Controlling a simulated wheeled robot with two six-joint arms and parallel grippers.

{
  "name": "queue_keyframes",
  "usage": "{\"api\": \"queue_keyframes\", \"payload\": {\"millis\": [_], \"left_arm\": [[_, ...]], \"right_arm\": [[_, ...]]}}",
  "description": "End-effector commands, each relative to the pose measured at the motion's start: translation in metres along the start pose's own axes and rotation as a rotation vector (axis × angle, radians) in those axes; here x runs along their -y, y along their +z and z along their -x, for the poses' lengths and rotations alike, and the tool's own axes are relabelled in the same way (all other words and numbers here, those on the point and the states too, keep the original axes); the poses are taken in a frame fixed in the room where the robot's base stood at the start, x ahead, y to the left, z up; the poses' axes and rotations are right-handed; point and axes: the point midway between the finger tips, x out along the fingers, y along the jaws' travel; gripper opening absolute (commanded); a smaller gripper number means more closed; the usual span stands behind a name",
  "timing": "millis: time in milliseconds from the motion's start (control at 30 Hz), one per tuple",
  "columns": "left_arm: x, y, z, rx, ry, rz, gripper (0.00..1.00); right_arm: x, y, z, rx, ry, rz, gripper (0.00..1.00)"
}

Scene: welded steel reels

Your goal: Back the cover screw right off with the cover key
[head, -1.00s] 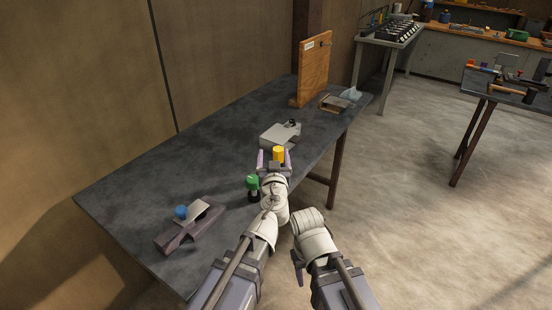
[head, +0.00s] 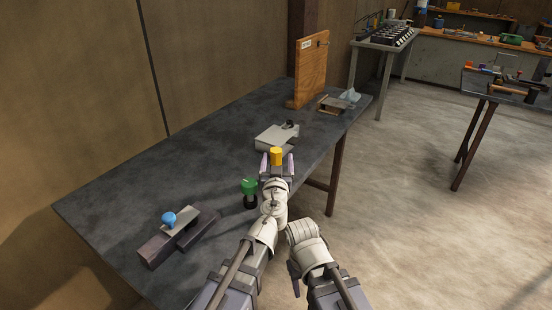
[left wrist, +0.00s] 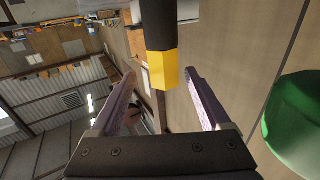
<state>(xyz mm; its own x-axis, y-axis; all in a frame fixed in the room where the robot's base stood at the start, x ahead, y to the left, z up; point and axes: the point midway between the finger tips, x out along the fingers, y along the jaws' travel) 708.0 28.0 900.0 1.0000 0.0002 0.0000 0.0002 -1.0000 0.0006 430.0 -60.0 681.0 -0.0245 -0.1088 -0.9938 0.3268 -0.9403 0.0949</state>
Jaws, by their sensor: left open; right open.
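A yellow-topped tool (head: 276,156) stands upright at the table's near edge; the left wrist view shows its yellow hexagonal part (left wrist: 163,70) on a black shaft. My left gripper (head: 277,165) is open, a finger on each side of it, and contact is not visible. A green-topped tool (head: 249,187) with a black base stands close by; its green part fills the right of the left wrist view (left wrist: 298,125). A blue-knobbed piece (head: 169,218) sits on a dark block at left. I cannot tell which is the cover key. No cover screw is clearly visible. My right gripper (head: 294,277) is open and empty, low beside the table.
A grey box (head: 274,138) with a small black fitting lies behind the left gripper. An upright wooden board (head: 312,75) and a small tray (head: 332,104) stand at the table's far end. The table's middle left (head: 150,180) is clear. Floor is open to the right.

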Motion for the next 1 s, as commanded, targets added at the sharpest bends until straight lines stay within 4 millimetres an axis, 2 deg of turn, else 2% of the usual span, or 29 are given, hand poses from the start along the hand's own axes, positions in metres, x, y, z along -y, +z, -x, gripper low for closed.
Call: {"api": "queue_keyframes", "payload": {"millis": [33,267,467,600,867,1000], "left_arm": [[0.000,0.000,-0.007,0.000,-0.001,0.000,0.80],[0.001,-0.002,-0.013,0.000,0.000,0.000,0.80],[0.005,-0.010,-0.038,0.000,-0.001,0.000,0.80],[0.005,-0.008,-0.057,0.000,0.000,0.000,0.80],[0.006,-0.008,-0.059,0.000,0.001,0.000,0.80],[0.005,-0.008,-0.059,0.000,0.001,0.000,0.64]], "right_arm": [[0.000,0.000,0.000,0.000,0.000,0.000,0.50],[0.000,0.000,0.002,0.000,0.000,0.000,0.50],[-0.001,0.001,0.010,0.000,0.000,0.000,0.50],[-0.001,0.000,0.008,0.000,0.000,0.000,0.50],[-0.001,0.000,0.008,0.000,0.000,0.000,0.50],[-0.001,0.000,0.008,0.000,0.000,0.000,0.50]]}}
